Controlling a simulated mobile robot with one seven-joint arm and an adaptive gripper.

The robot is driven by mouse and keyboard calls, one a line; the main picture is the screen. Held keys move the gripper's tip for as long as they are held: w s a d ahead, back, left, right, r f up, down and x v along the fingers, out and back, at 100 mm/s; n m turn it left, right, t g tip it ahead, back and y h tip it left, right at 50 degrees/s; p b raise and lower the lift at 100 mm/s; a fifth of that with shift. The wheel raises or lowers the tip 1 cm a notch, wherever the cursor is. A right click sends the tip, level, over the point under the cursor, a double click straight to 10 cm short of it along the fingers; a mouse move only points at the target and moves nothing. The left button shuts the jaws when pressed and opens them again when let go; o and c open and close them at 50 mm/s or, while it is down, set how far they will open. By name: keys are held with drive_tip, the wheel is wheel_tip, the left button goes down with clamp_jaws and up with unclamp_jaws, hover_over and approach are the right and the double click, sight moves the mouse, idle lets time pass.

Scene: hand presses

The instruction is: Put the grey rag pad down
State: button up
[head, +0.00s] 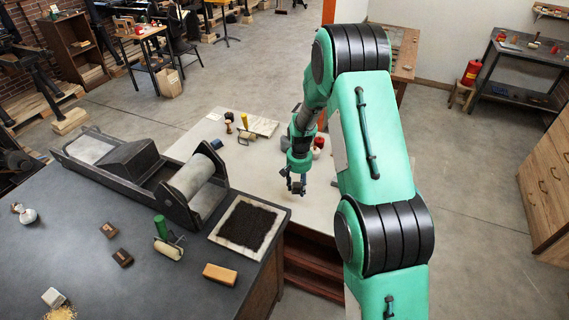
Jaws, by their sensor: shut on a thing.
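My gripper (297,187) points down over the pale-topped table (262,178), near its front right part. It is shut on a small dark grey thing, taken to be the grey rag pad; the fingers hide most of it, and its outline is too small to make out. The gripper and what it holds appear a little above the table top, but the exact gap cannot be told. The table top just below and left of the gripper is bare.
A yellow-handled tool (244,122) and a brayer (246,136) stand at the table's back left. A red item (319,142) is behind my wrist.

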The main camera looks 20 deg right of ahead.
drive_tip(key=shift+f, duration=2.3)
drive_tip(key=shift+w, duration=0.15)
hover_over(291, 175)
drive_tip(key=s+a, duration=0.1)
drive_tip(key=s, duration=0.2)
drive_tip(key=shift+w+a+f, duration=0.15)
drive_tip(key=shift+w+f, duration=0.1)
drive_tip(key=shift+f, duration=0.45)
drive_tip(key=shift+f, duration=0.15)
drive_tip(key=shift+f, duration=1.6)
drive_tip(key=shift+f, duration=0.15)
drive_tip(key=o, duration=1.1)
